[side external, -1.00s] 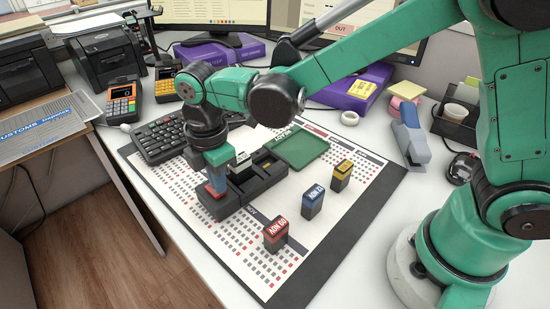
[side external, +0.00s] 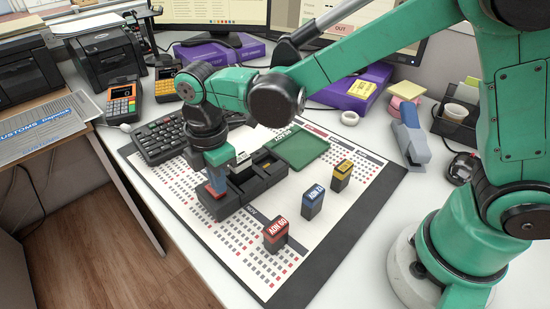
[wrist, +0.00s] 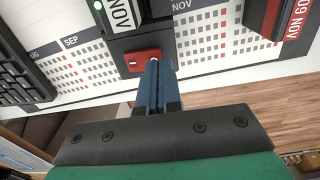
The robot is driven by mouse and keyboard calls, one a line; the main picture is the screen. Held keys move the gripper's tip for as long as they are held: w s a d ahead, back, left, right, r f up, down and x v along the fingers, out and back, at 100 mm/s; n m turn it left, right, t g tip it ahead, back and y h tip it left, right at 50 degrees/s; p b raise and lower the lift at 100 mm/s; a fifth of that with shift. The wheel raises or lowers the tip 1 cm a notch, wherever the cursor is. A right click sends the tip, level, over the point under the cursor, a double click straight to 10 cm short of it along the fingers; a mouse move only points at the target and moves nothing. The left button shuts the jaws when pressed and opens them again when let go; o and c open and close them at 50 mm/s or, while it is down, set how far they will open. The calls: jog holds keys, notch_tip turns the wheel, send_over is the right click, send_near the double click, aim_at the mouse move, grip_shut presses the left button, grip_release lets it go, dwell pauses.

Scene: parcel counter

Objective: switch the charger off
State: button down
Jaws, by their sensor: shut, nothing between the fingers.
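The charger (side external: 262,183) is a black box with several bays on the calendar mat. In the wrist view, its near end carries a red rocker switch (wrist: 136,65). My gripper (side external: 218,191) points down over that end of the charger. Its blue fingers (wrist: 154,68) are shut with nothing between them, and the tips are at the right part of the red switch. I cannot tell whether they press it. The fingers hide part of the switch, so its position is unclear. A block with a NOV label (wrist: 122,14) shows beyond the switch, beside a small pale green dot (wrist: 98,5).
Red (side external: 275,236), blue (side external: 313,203) and yellow (side external: 341,176) labelled blocks stand on the mat (side external: 290,290) right of the charger. A keyboard (side external: 160,141) is close at the left. The mat's front part is clear.

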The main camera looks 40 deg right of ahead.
jog(key=shift+f, duration=0.7)
dwell(0.7)
jog(key=shift+w+a+r, duration=0.1)
jog(key=shift+r, duration=1.05)
jog(key=shift+w+r, duration=0.1)
jog(key=shift+r, duration=1.05)
dwell(0.5)
jog(key=shift+s+r, duration=0.2)
jog(key=shift+r, duration=1.65)
dwell(0.7)
jog(key=s+d+m+t, duration=0.3)
jog(key=d+m, duration=0.4)
jog(key=m, duration=0.2)
jog(key=s+d+m+t, duration=0.3)
jog(key=d+m+t, duration=0.1)
jog(key=d+m, duration=0.4)
jog(key=shift+s+d+r+m, duration=0.2)
jog(key=shift+d+r+m, duration=0.1)
jog(key=shift+m, duration=0.1)
